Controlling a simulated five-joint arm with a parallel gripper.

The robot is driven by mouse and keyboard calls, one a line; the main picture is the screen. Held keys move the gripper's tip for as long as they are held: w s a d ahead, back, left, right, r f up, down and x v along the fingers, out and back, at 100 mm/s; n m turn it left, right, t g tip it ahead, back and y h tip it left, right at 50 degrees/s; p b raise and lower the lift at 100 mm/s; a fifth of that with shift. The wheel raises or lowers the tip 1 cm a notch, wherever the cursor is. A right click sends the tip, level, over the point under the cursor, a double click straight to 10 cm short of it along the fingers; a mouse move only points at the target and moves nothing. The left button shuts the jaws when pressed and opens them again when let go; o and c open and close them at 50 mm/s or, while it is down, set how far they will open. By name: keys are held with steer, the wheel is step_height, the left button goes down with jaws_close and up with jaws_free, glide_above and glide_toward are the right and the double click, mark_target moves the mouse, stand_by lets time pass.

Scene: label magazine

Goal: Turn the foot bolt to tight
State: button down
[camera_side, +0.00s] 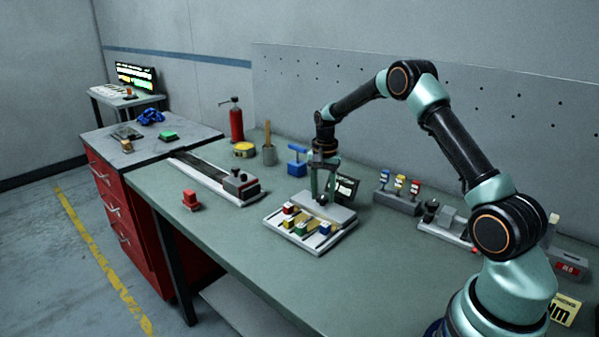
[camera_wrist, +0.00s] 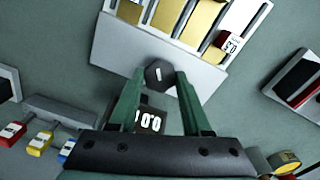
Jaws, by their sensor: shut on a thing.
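The label magazine (camera_side: 340,212) is a pale grey plate with gold channels that hold several small coloured blocks. It also shows at the top of the wrist view (camera_wrist: 110,45). The foot bolt (camera_wrist: 158,73) is a dark hexagonal head with a light line on top, at the magazine's plain end. My gripper (camera_side: 322,196) points down over that end. In the wrist view my gripper (camera_wrist: 159,80) has its two green fingers on either side of the bolt head, shut on it. The bolt is hidden by the fingers in the side view. I cannot tell how tight it is.
A small dark display (camera_side: 347,188) stands just behind the magazine; it reads 0.0 in the wrist view (camera_wrist: 148,122). A rack with blue, yellow and red tags (camera_side: 398,190) is to the right. A blue stand (camera_side: 297,161) is behind left. The bench in front is clear.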

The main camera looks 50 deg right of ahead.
mark_target(323, 195)
steer(key=m, duration=0.4)
steer(key=shift+r+m, duration=0.15)
steer(key=shift+m, duration=0.15)
stand_by(0.5)
steer(key=shift+c, duration=1.8)
jaws_free()
step_height(323, 195, up, 12)
